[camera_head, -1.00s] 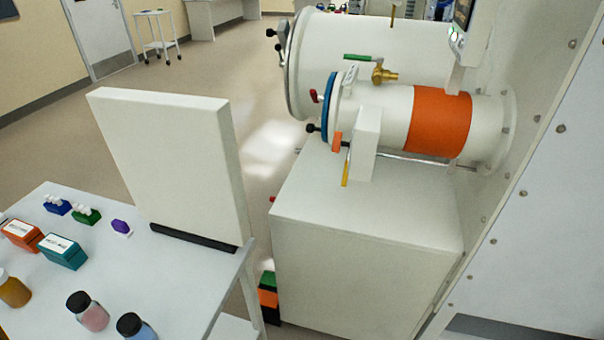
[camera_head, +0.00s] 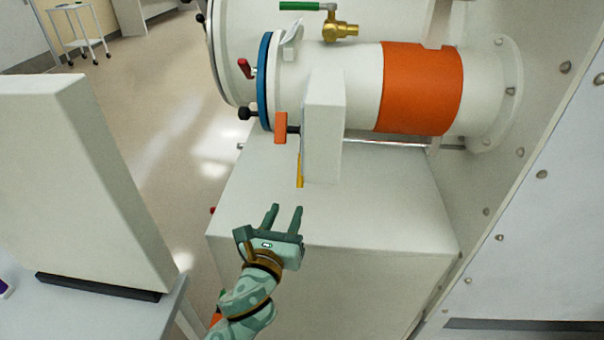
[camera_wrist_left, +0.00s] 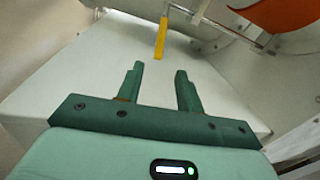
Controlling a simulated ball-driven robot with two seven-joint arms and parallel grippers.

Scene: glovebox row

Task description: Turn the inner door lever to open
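A yellow lever (camera_head: 300,171) hangs straight down beside the white upright block (camera_head: 324,125) in front of the small antechamber tube. It also shows in the left wrist view (camera_wrist_left: 161,39), beyond the fingertips. My left gripper (camera_head: 286,208) is open and empty, below and just short of the lever's lower end, not touching it. In the left wrist view my gripper (camera_wrist_left: 160,70) points at the lever with a clear gap between. An orange-red handle (camera_head: 280,127) sits left of the block. My right gripper is not in view.
The small tube has an orange band (camera_head: 420,90) and a blue-rimmed door (camera_head: 265,80) with a red knob (camera_head: 246,69). A white cabinet (camera_head: 340,215) stands below. A white upright panel (camera_head: 75,180) stands on the table at left. The riveted glovebox wall (camera_head: 530,190) is at right.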

